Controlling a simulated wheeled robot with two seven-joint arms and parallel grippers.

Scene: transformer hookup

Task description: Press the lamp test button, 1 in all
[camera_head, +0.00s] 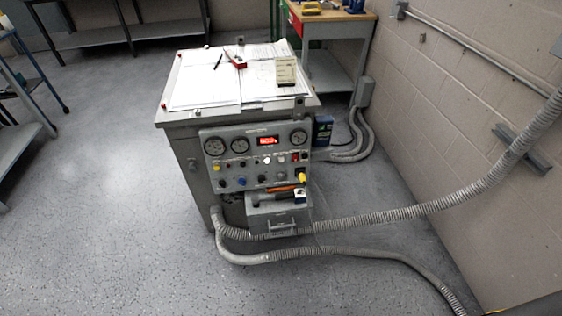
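A grey transformer test cabinet (180,150) stands on the floor near the middle of the head view. Its front panel (208,178) faces me and carries round dials, a red lit number display (267,141), and several small knobs, lamps and buttons in different colours. A red switch or button (295,157) sits at the panel's right side. The labels are too small to read, so I cannot tell which one is the lamp test button. Neither of my grippers shows in this view.
Papers (205,78), a pen and a red tool (236,61) lie on the cabinet top. A small drawer box (278,217) juts out below the panel. Grey corrugated hoses (400,213) run across the floor to the right wall. The floor at left and front is clear.

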